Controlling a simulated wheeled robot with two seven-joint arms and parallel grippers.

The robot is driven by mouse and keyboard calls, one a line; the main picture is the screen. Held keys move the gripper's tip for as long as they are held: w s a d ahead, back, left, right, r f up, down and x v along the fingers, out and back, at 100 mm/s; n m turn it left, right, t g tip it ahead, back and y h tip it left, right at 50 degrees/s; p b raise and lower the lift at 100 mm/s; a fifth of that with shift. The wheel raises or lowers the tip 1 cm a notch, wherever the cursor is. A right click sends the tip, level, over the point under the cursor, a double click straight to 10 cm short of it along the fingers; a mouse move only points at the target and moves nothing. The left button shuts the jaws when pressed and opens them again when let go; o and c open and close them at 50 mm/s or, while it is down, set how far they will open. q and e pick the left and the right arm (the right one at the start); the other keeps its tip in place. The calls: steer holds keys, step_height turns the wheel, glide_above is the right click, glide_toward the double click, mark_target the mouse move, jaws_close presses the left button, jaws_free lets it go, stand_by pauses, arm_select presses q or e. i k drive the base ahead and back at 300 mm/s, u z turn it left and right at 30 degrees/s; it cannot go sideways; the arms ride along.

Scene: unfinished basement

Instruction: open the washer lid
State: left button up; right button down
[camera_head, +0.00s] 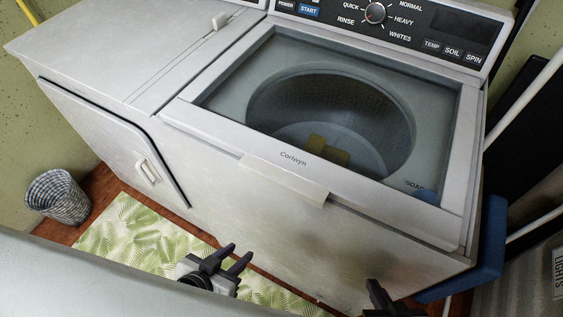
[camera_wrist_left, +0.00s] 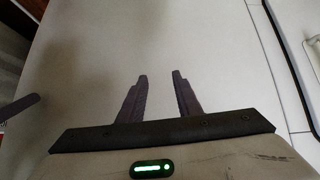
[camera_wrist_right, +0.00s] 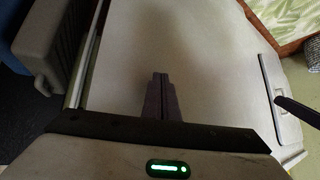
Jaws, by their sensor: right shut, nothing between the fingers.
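The white washer (camera_head: 285,225) stands in the head view with its lid (camera_head: 350,184) down. Through the lid's window I see the round drum, with a yellowish thing (camera_head: 328,150) inside. A pale handle (camera_head: 285,181) sticks out at the lid's front edge. My left gripper (camera_head: 238,254) is open and empty, below and left of the handle, in front of the washer. Its open fingers show against a white surface in the left wrist view (camera_wrist_left: 160,76). My right gripper (camera_head: 373,286) is low, right of the handle, partly cut off. It is shut and empty in the right wrist view (camera_wrist_right: 160,76).
A white dryer (camera_head: 110,120) with a front door adjoins the washer's left side. A control panel (camera_head: 390,20) runs along the washer's back. A woven basket (camera_head: 58,196) and a green leaf-patterned rug (camera_head: 135,238) are on the floor. A blue object (camera_head: 487,250) stands at the washer's right.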

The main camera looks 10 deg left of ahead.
mark_target(311, 178)
steer(key=k, duration=0.15)
steer(key=z, duration=1.85)
steer(key=k, duration=0.95)
steer(key=u, duration=1.9)
